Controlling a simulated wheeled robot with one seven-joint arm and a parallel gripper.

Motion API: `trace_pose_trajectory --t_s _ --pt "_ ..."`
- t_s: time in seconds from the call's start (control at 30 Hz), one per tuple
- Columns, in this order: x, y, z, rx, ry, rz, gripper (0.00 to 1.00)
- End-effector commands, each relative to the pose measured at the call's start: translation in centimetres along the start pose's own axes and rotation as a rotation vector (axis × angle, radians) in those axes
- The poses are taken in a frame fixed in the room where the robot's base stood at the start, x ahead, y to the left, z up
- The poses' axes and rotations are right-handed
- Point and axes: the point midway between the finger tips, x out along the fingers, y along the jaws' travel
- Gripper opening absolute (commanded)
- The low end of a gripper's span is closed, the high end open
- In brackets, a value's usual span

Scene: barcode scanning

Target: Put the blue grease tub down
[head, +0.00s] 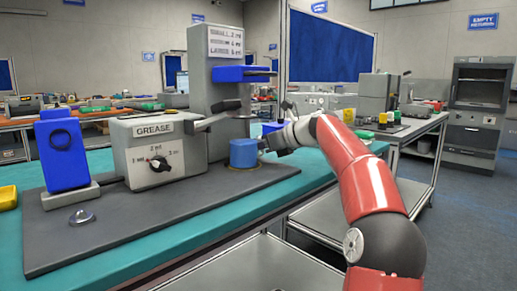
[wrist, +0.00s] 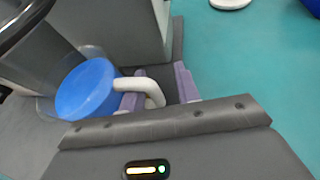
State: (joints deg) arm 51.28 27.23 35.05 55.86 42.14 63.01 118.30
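The blue grease tub (head: 243,153) stands upright on the grey base of the grease machine (head: 155,145), below its dispensing head. In the wrist view the round blue tub (wrist: 87,88) is at the left, with a cream handle (wrist: 133,84) pointing right. My gripper (head: 279,141) is at the tub's right side. In the wrist view my gripper (wrist: 160,87) has its two purple-grey fingers apart, with the handle's bend between them. A gap shows between the handle and the right finger. The lower part of the handle is hidden by my gripper's body.
The machine's column (head: 208,100) rises behind the tub. A blue stand (head: 62,150) and a small clear dome (head: 81,216) are at the left. The teal tabletop (head: 225,226) is clear along its front. Another bench (head: 405,131) stands at the right.

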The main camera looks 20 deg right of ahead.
Motion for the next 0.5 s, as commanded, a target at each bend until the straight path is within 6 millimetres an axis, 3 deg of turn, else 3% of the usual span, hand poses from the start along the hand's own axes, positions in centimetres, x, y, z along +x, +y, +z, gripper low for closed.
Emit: trace_pose_trajectory --t_s 0.5 --pt "-10.1 -0.1 0.0 0.001 0.001 -0.005 0.33"
